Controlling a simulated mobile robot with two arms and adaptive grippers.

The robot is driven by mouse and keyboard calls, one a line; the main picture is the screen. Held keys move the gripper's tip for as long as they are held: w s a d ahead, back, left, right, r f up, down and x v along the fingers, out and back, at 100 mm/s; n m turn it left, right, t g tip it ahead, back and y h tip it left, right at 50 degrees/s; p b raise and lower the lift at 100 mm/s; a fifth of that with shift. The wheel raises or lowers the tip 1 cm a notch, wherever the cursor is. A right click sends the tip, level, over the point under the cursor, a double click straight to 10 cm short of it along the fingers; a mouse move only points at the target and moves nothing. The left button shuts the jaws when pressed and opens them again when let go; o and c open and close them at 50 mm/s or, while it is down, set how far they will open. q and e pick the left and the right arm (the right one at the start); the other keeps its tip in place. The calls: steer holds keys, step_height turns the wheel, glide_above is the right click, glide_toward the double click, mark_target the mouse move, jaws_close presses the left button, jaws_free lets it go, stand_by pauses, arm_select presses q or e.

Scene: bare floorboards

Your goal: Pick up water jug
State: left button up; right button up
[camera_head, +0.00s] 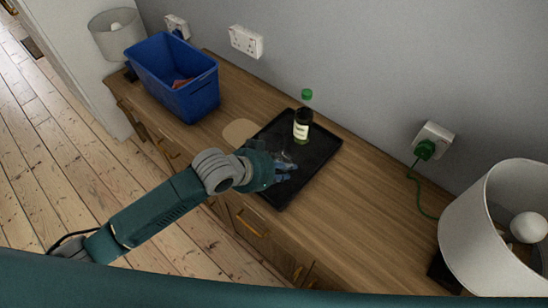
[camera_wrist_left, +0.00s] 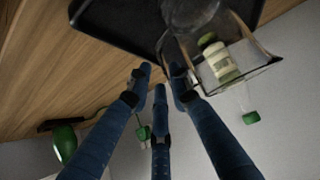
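The water jug is clear and hard to make out in the head view (camera_head: 284,155), where it stands on the black tray (camera_head: 318,160), partly hidden by my left gripper. In the left wrist view the jug (camera_wrist_left: 247,68) is at the upper right, with a small bottle seen through it. My left gripper (camera_head: 287,170) is over the tray, close beside the jug. In the left wrist view its blue fingers (camera_wrist_left: 160,78) have gaps between the tips and nothing clearly gripped. One finger overlaps the jug's edge; I cannot tell if it touches. My right gripper is out of view.
A green-capped bottle (camera_head: 302,124) stands on the tray just behind the jug. A blue bin (camera_head: 190,95) is left on the wooden cabinet top (camera_head: 345,200). A white lamp (camera_head: 490,235) and a green plug with cord (camera_head: 425,150) are at right. The wall is close behind.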

arm_select(q)
steer(key=p+x, duration=0.1)
steer(key=x, duration=0.3)
steer(key=shift+w+f, duration=0.25)
steer(key=shift+w+d+f, duration=0.15)
steer(key=shift+d+f, duration=0.05)
steer(key=shift+f, duration=0.05)
jaws_close()
steer(key=shift+r, duration=0.15)
